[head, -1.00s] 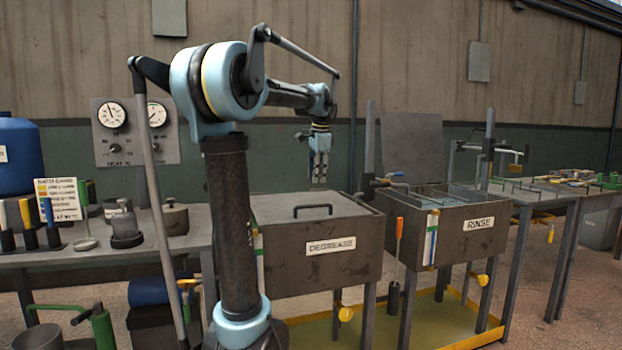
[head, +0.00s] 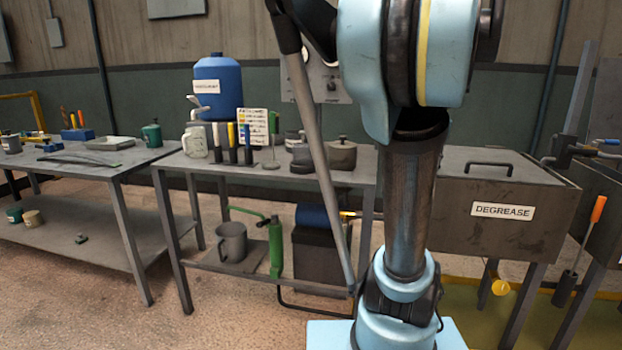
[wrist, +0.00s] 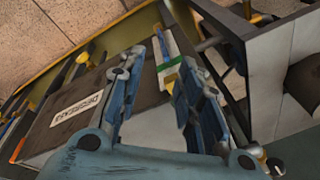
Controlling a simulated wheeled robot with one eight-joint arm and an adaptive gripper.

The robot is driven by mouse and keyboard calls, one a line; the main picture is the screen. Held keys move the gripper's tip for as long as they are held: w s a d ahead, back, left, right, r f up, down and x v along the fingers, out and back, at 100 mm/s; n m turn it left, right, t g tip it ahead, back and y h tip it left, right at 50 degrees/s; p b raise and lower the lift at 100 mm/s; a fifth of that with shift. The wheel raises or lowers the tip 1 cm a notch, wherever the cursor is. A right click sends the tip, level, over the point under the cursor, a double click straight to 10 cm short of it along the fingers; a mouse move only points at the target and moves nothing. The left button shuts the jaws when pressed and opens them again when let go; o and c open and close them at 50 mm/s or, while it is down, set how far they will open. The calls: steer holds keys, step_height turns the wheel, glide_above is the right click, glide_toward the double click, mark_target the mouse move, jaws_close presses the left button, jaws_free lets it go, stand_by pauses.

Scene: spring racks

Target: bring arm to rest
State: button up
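My gripper (wrist: 172,105) shows in the wrist view with its two blue fingers spread apart and nothing held between them. The gripper is not visible in the head view. The DEGREASE tank (head: 455,215) has its lid shut there.
A bench (head: 230,180) holds a blue drum (head: 218,88), brushes and pots. Its lower shelf has a grey jug (head: 232,243) and a green pump (head: 275,245). Another bench (head: 95,165) stands at the left. An orange-handled tool (head: 598,209) is right of the tank. Floor at lower left is clear.

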steer(key=s+a+f+n, duration=0.5)
steer(key=s+a+f, duration=0.2)
steer(key=f, duration=0.3)
steer(key=s+a+f+n, duration=0.6)
steer(key=s+a+f, duration=0.1)
steer(key=f, duration=0.3)
steer(key=shift+s+a+f, duration=0.3)
steer(key=shift+s+a, duration=0.1)
steer(key=shift+s, duration=0.25)
